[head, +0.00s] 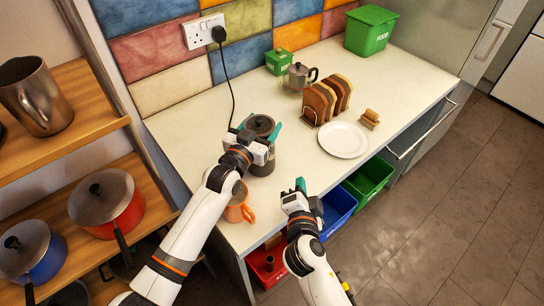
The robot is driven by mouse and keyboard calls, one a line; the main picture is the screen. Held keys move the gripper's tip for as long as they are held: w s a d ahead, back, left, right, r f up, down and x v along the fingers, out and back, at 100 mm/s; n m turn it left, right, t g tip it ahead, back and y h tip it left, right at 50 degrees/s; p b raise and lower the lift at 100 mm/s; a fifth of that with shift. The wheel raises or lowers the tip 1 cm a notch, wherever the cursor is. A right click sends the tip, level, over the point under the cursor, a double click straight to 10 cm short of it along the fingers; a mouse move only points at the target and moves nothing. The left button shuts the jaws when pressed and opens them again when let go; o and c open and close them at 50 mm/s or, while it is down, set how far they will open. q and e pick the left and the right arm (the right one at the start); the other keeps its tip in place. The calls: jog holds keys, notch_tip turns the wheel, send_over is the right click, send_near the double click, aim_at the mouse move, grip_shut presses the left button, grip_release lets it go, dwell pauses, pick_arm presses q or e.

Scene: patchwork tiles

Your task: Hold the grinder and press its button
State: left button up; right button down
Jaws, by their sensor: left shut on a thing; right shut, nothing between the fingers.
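The grinder (262,124), dark with a rounded lid, stands upright on the white counter near its left end. A black cord runs up from beside it to a wall plug. My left gripper (259,134) is shut on the grinder, with its teal fingers on either side of the upper part. The gripper and wrist hide some of the grinder's body, and I cannot make out its button. My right gripper (301,186) is shut and empty near the counter's front edge, below and to the right of the grinder, apart from it.
An orange mug (240,212) stands close to my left forearm. A white plate (343,140), a toast rack (327,100), a metal pot (299,75) and green bins (370,30) are farther right. Red, blue and green crates (369,178) sit under the counter. Shelves (75,115) with pans stand left.

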jog(key=shift+w+a, duration=1.25)
jog(key=shift+w, duration=0.3)
jog(key=shift+w+a, duration=1.2)
jog(key=shift+w, duration=0.3)
jog(key=shift+w+a, duration=0.1)
